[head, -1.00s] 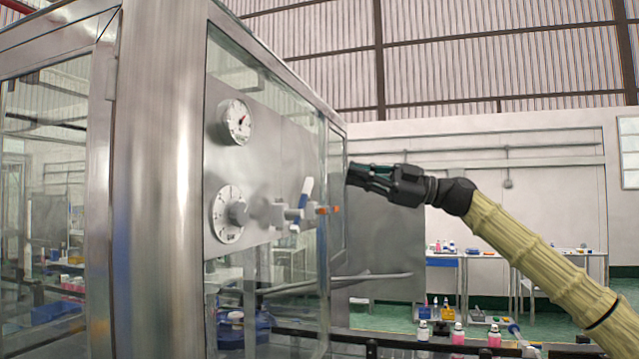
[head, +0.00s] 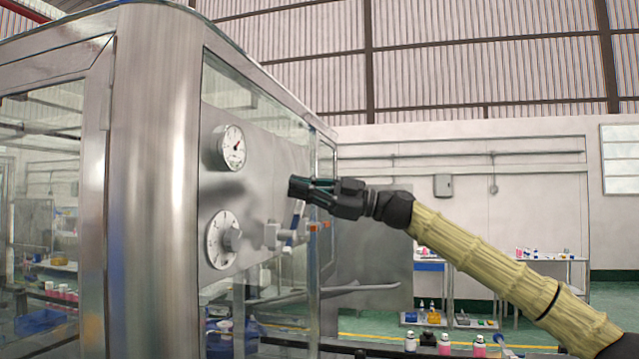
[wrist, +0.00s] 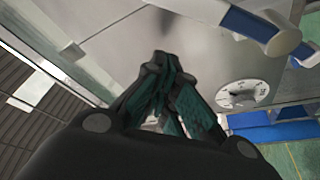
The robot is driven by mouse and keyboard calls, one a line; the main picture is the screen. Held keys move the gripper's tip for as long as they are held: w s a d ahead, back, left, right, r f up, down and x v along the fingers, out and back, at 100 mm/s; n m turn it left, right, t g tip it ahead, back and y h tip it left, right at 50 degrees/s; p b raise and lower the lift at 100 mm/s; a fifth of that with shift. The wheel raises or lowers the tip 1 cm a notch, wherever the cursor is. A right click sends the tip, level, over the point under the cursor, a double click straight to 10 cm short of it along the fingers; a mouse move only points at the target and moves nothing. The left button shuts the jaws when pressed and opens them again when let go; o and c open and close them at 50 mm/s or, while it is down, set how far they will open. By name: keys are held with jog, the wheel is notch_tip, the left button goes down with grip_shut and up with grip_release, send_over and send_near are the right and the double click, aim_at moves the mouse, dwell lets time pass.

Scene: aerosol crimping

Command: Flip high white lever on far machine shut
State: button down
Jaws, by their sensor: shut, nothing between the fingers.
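The lever (head: 291,238), blue and white, stands on the steel panel of the machine in the head view, roughly upright, with its top partly hidden by my gripper. My gripper (head: 293,187) is shut and empty, its tips pointing left just above the lever's top; I cannot tell whether they touch it. In the wrist view my gripper (wrist: 160,60) is shut over the panel. A blue bar with a whitish end (wrist: 240,20) runs across the upper right, apart from the fingertips.
The panel carries a round gauge (head: 231,147) and a dial with a knob (head: 222,240); a dial also shows in the wrist view (wrist: 242,94). A thick steel post (head: 158,180) and glass frame the machine at left. Small bottles (head: 444,344) stand at the lower right.

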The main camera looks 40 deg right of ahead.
jog(key=d+f, duration=0.1)
jog(key=w+d+f, duration=0.1)
jog(key=d, duration=0.1)
jog(key=shift+d+f+p, duration=0.2)
jog(key=shift+f+p, duration=0.1)
jog(key=shift+p, duration=0.05)
jog(key=shift+w+a+f+m+b, duration=0.15)
jog(key=shift+m+b, duration=0.15)
jog(key=shift+b, duration=0.3)
